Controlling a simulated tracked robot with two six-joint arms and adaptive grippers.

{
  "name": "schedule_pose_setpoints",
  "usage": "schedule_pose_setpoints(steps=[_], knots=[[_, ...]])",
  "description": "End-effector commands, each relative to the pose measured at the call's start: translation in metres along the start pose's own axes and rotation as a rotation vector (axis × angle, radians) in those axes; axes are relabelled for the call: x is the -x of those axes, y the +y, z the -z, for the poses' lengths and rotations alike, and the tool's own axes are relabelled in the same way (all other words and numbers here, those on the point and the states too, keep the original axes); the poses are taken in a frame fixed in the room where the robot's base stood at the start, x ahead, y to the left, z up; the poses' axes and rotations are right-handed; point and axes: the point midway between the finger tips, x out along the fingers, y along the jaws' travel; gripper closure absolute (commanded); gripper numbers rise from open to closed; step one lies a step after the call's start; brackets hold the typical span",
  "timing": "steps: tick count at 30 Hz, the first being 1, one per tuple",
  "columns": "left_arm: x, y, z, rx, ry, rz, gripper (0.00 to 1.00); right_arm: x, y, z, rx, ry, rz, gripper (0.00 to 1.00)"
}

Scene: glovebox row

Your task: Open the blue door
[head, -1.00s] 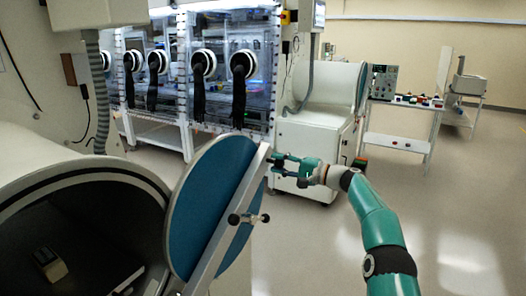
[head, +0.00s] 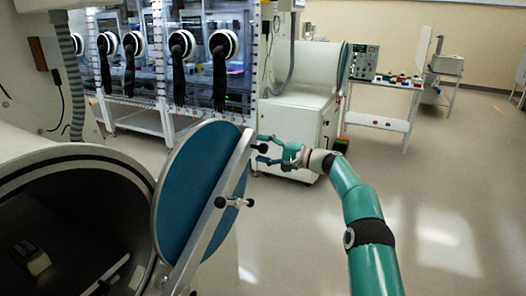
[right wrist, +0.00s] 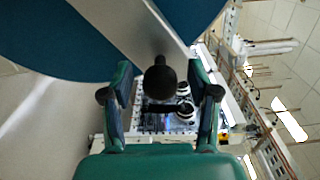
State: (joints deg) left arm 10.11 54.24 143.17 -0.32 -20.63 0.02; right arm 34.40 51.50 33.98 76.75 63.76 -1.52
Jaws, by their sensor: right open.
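The blue door (head: 185,190) is a round disc with a pale metal bar (head: 213,205) across its face. It stands swung out from the round dark opening of a white chamber (head: 75,153) at the left. A small black-ended handle (head: 234,202) crosses the bar's middle. In the right wrist view, a black knob (right wrist: 160,80) on the bar sits between the spread fingers (right wrist: 160,94), with gaps on both sides. The door (right wrist: 70,40) fills the top there. My left gripper is not in view.
A small box-like object (head: 36,261) lies inside the dark chamber. Glovebox panels with black gloves (head: 219,80) stand behind. A white cabinet (head: 295,125) stands beyond my right gripper, with a cart (head: 385,122) farther right. The floor at right is clear.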

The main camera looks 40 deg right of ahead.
Motion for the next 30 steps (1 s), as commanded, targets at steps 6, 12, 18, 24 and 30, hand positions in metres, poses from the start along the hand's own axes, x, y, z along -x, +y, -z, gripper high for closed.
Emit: schedule_pose_setpoints(steps=[6,12,18,24,30], knots=[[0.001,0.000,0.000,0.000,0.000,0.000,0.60,0.008,-0.001,0.001,0.001,0.002,-0.001,0.40],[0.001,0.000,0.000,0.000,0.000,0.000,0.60,0.035,-0.001,0.001,-0.001,0.004,-0.001,0.40],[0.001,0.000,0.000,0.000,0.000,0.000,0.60,0.078,0.000,0.001,-0.002,0.004,0.000,0.40],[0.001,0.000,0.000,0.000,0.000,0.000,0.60,0.110,0.002,0.001,-0.001,0.003,-0.001,0.40],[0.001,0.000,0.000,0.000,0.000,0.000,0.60,0.122,0.002,0.000,-0.001,0.001,-0.001,0.40]])
